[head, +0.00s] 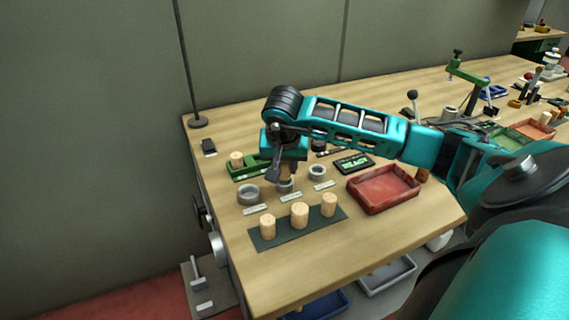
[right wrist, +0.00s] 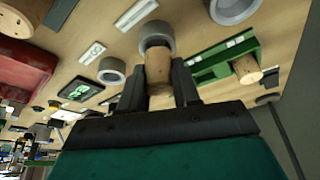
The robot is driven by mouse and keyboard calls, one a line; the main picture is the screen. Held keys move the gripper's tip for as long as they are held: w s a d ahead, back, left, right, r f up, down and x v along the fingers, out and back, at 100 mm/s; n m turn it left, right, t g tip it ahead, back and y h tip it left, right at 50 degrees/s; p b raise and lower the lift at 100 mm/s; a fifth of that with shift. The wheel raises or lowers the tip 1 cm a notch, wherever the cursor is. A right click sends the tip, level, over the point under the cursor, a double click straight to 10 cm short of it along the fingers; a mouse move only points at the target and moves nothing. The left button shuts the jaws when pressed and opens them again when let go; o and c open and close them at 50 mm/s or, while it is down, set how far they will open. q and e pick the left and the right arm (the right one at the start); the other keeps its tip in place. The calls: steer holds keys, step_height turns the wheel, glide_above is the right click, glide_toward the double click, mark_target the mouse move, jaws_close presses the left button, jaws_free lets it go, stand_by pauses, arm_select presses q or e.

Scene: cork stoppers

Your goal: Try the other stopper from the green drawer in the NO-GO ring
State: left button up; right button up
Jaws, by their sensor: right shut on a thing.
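My right gripper (head: 287,178) is shut on a cork stopper, which shows between the fingers in the right wrist view (right wrist: 158,70). The stopper's far end is at the middle grey ring (head: 285,187), also seen in the right wrist view (right wrist: 155,36). I cannot tell how far it is inside the ring. Two more rings stand on either side, a left one (head: 248,194) and a right one (head: 318,173). My left gripper is not in view.
Three stoppers, one of them the middle one (head: 299,215), stand on a dark green mat (head: 283,235) in front. A red tray (head: 383,205) is to the right. A small dark display (head: 354,162) with green characters lies behind it.

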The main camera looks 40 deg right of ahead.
steer(key=shift+f+b, duration=0.45)
steer(key=shift+f, duration=0.05)
stand_by(0.3)
steer(key=o, duration=1.1)
steer(key=shift+c, duration=0.2)
steer(key=v, duration=1.3)
steer(key=shift+p, duration=0.35)
